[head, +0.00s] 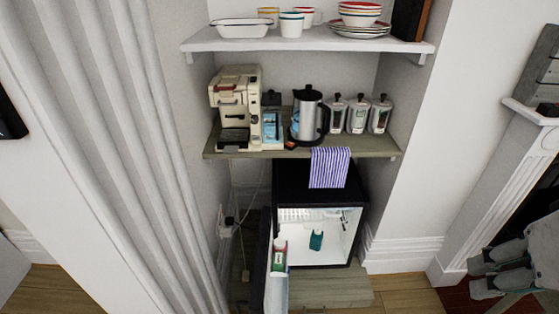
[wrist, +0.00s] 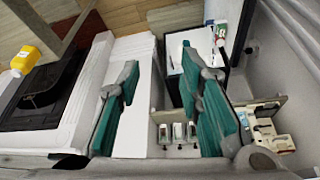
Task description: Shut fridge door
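The small black fridge (head: 318,198) stands on a low wooden base under the counter. Its door (head: 265,262) hangs wide open at the fridge's left side, swung out toward me, so the lit white interior shows. A red and green carton (head: 279,257) sits in the door, and a teal item (head: 316,240) is inside. In the wrist view, the open fridge (wrist: 238,38) is at the upper middle, partly behind a finger. My gripper (wrist: 158,62) is open, its teal-padded fingers wide apart with nothing between them. It is away from the door.
A wooden counter (head: 240,155) above the fridge holds a coffee machine (head: 236,105), a kettle (head: 308,117) and canisters (head: 357,115). A striped towel (head: 329,167) hangs over its edge. A fluted white panel (head: 110,130) is at left, a fireplace surround (head: 490,190) at right.

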